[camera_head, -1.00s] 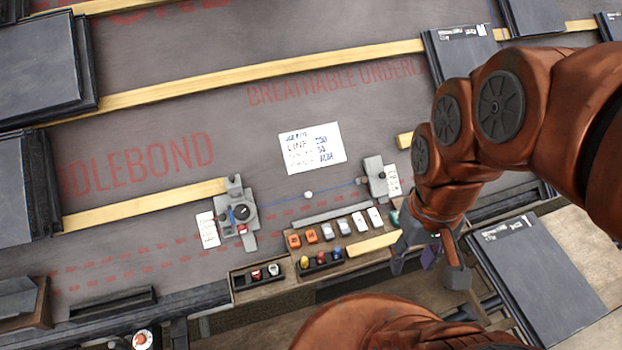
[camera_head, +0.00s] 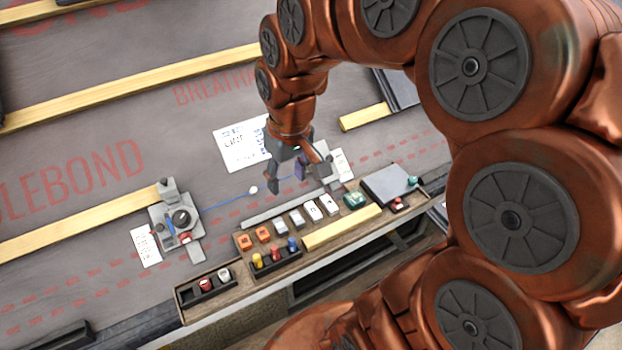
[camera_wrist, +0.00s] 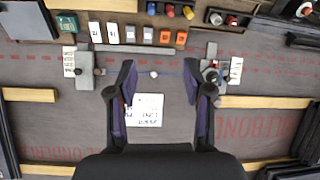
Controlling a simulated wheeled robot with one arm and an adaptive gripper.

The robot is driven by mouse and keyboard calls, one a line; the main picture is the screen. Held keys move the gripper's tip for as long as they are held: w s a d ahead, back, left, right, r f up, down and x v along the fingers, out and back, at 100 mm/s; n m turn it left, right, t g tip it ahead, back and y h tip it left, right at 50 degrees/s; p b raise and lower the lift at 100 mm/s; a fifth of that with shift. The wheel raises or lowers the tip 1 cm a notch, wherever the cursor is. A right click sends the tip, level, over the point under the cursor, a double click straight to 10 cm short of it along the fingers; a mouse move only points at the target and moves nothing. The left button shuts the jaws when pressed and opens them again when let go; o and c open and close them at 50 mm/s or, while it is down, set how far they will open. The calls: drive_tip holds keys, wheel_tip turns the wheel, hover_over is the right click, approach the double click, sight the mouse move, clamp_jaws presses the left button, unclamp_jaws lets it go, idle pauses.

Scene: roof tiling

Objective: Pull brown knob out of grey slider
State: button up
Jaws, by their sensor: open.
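My gripper (camera_head: 299,178) is open and empty, pointing down over the roof sheet beside the right grey fixture (camera_head: 325,176), which it partly covers in the head view. In the wrist view its fingers (camera_wrist: 158,78) stand apart, with the right grey fixture at the left (camera_wrist: 85,72) and the left grey fixture at the right (camera_wrist: 210,74). In the head view the left grey fixture (camera_head: 165,214) carries a dark round dial, a blue piece and a red piece. I cannot make out a brown knob, or tell which grey part is the slider.
A blue line with a white bead (camera_head: 253,190) runs between the fixtures. A wooden tray (camera_head: 262,236) at the front edge holds orange and white blocks and coloured pegs. A white note (camera_head: 240,144) lies behind. Wooden battens (camera_head: 85,220) cross the sheet.

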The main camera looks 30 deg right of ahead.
drive_tip(key=w+d+f+m+t+b, duration=0.2)
drive_tip(key=w+d+f+t+b, duration=0.2)
drive_tip(key=w+d+f+b, duration=1.35)
drive_tip(key=shift+h, duration=0.4)
drive_tip(key=shift+w+d+f, duration=0.4)
drive_tip(key=shift+w+f, duration=0.15)
drive_tip(key=shift+f, duration=0.85)
drive_tip(key=shift+w+d+f, duration=0.45)
drive_tip(key=shift+w+f, duration=0.05)
drive_tip(key=shift+f, duration=0.85)
drive_tip(key=shift+w+d+f, duration=0.4)
drive_tip(key=shift+w+f, duration=0.15)
drive_tip(key=shift+f, duration=0.85)
drive_tip(key=shift+c, duration=0.2)
clamp_jaws()
